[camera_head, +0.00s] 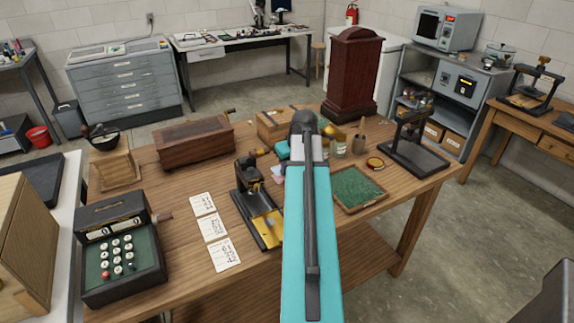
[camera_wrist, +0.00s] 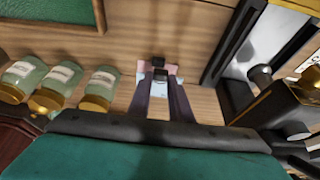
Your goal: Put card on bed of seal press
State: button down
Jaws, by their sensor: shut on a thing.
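The seal press (camera_head: 248,178) stands mid-table in the head view, black, with a yellow bed plate (camera_head: 268,230) at its front. Three white written cards lie in a row left of it: a far card (camera_head: 202,204), a middle card (camera_head: 212,227) and a near card (camera_head: 224,256). My gripper (camera_wrist: 160,73) shows in the wrist view, its fingers close together on a small dark and pale thing that I cannot identify. Wooden tabletop lies beyond the fingertips. In the head view my turquoise arm hides most of the gripper, right of the press.
A green-lined tray (camera_head: 358,189) lies right of my arm. Glass jars (camera_wrist: 62,76) stand left of my gripper in the wrist view. A keyed machine (camera_head: 118,250), a long wooden box (camera_head: 194,142), a tall red-brown case (camera_head: 352,75) and a black stand (camera_head: 412,145) also occupy the table.

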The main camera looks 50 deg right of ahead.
jog(key=shift+s+a+r+b, duration=0.2)
jog(key=shift+s+a+b, duration=0.1)
jog(key=shift+s+a, duration=0.95)
jog(key=shift+s+a+r+b, duration=0.15)
jog(key=shift+s+a+b, duration=0.15)
jog(key=shift+s+a, duration=0.95)
